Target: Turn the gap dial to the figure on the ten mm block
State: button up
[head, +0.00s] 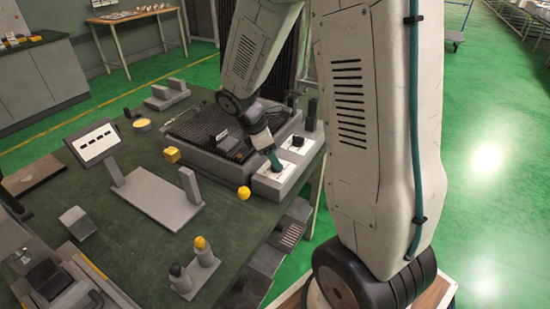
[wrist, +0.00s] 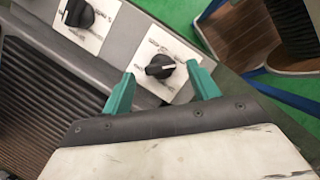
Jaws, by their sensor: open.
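My gripper (wrist: 161,69) is open, its two teal fingers on either side of a black dial (wrist: 160,66) in the wrist view. The dial sits on a white plate with small markings, too small to read. I cannot tell whether the fingers touch it. A second black dial (wrist: 76,13) on its own white plate is at the upper left; it also shows in the head view (head: 298,141). In the head view my gripper (head: 276,164) points down at the nearer white plate (head: 277,178) and hides its dial. I cannot tell which block is the ten mm one.
The dark ribbed heater bed (head: 200,127) lies left of the dials. On the green table stand a grey gauge frame (head: 155,198), a yellow block (head: 172,154), a yellow knob (head: 243,192) and a small display (head: 96,143). The table's edge is close to the dials.

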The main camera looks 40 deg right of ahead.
jog(key=shift+x, duration=1)
jog(key=c, duration=1)
jog(key=shift+m, duration=0.4)
jog(key=m+g+y, duration=0.1)
jog(key=m, duration=0.2)
jog(key=shift+w+d, duration=0.1)
jog(key=shift+w, duration=0.05)
jog(key=m+g+y, duration=0.1)
jog(key=m, duration=0.3)
jog(key=shift+d+m, duration=0.1)
jog(key=shift+m, duration=0.2)
jog(key=m+y, duration=0.1)
jog(key=m, duration=0.1)
jog(key=m+y, duration=0.1)
jog(key=m, duration=0.1)
jog(key=shift+w+d+m, duration=0.1)
jog(key=shift+d+m, duration=0.05)
jog(key=shift+m, duration=0.15)
jog(key=m+y, duration=0.2)
jog(key=m, duration=0.2)
jog(key=shift+d+m, duration=0.1)
jog(key=shift+m, duration=0.2)
